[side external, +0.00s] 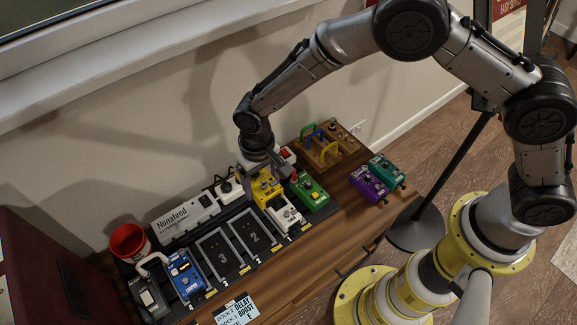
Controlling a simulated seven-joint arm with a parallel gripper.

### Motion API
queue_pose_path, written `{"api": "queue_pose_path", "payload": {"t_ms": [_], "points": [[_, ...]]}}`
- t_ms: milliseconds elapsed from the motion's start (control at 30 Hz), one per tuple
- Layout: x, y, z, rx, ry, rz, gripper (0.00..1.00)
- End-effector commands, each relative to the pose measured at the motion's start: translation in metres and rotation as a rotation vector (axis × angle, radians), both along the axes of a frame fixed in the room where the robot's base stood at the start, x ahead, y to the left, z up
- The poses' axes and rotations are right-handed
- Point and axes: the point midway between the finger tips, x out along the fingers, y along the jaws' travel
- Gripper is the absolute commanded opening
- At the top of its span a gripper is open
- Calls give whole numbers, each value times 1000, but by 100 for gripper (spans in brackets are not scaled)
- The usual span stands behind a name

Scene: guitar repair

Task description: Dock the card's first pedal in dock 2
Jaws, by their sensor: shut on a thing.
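The card (237,310) lies at the front edge of the bench; its large words look like DELAY and BOOST beside dock 2 and dock 3. Dock 2 (252,234) is an empty framed slot on the dark board, marked 2. My gripper (262,176) points down at the back of the board and is shut on the yellow pedal (267,188), behind the white pedal (285,216). Its fingers are partly hidden, and I cannot tell whether the yellow pedal is clear of the board. The yellow pedal's label is too small to read.
Dock 3 (218,254) is empty, left of dock 2. A blue pedal (185,273) and grey pedal (148,298) stand further left, a green pedal (309,192) right. Purple (368,184) and teal (386,169) pedals sit on the wood. A white Nonafeed box (184,217) and red cup (129,242) stand behind.

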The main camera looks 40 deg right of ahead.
Motion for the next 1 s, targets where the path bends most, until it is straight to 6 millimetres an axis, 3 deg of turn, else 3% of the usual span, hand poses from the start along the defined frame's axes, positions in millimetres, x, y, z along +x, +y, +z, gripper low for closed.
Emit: {"api": "queue_pose_path", "payload": {"t_ms": [200,400,667,1000], "points": [[-3,33,1,2,-3,3,0],[-6,51,-1,1,-2,1,0],[-6,48,-32,0,0,-1,0],[-6,48,-92,0,0,0,0]]}}
